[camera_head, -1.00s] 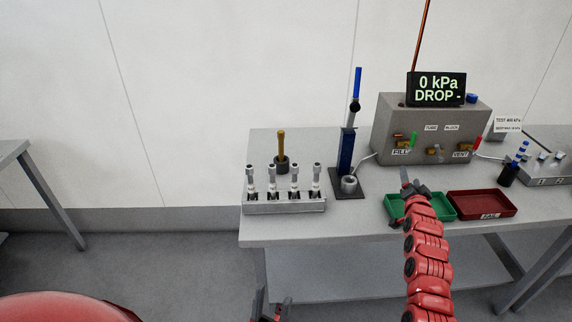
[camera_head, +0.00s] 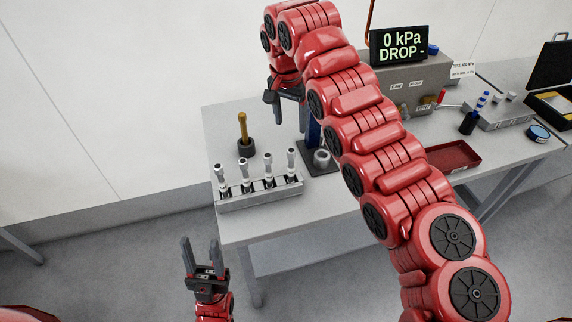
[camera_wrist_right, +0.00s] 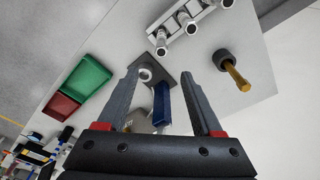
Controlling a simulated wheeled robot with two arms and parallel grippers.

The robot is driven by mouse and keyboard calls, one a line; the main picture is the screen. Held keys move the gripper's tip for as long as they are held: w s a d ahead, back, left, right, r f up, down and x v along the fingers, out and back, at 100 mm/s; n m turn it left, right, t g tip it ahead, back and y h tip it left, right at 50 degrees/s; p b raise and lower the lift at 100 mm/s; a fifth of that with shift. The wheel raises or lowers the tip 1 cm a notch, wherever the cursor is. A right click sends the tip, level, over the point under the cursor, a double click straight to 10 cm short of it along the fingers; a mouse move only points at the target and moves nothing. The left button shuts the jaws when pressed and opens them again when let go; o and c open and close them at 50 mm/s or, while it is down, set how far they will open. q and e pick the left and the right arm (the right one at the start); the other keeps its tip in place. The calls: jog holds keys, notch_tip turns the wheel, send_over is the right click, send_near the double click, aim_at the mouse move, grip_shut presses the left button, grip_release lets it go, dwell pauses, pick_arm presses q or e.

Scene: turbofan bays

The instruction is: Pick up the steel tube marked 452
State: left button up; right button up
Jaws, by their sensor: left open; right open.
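Several steel tubes (camera_head: 268,170) stand upright in a pale rack (camera_head: 262,197) at the table's left front. No number on them is readable, so I cannot tell which is 452. Some tubes (camera_wrist_right: 190,27) also show end-on at the top of the right wrist view, in the rack (camera_wrist_right: 182,17). My right gripper (camera_head: 287,122) is open and empty, pointing down above the table behind the rack; its spread fingers (camera_wrist_right: 160,82) show in the wrist view. My left gripper (camera_head: 200,242) is open and empty, pointing up, in front of the table's left edge.
A brass-coloured rod (camera_head: 242,127) stands in a dark holder behind the rack. A blue post (camera_head: 314,132) and a steel ring (camera_head: 322,158) stand on a dark plate to the right. The grey test box (camera_head: 420,72) and red tray (camera_head: 455,157) are farther right. The green tray (camera_wrist_right: 88,82) shows in the wrist view.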

aim_at(292, 150)
jog(key=f, duration=0.3)
jog(key=f+p, duration=0.1)
jog(key=f, duration=0.2)
jog(key=w+f+p, duration=0.1)
jog(key=f, duration=0.2)
jog(key=shift+d, duration=0.1)
jog(key=shift+w+d+f, duration=0.1)
jog(key=shift+f, duration=0.5)
jog(key=f+p, duration=0.2)
jog(key=p, duration=0.1)
notch_tip(292, 150, down, 3)
jog(key=shift+w+d+f+p, duration=0.1)
jog(key=shift+p, duration=0.45)
jog(key=shift+f, duration=0.1)
grip_shut()
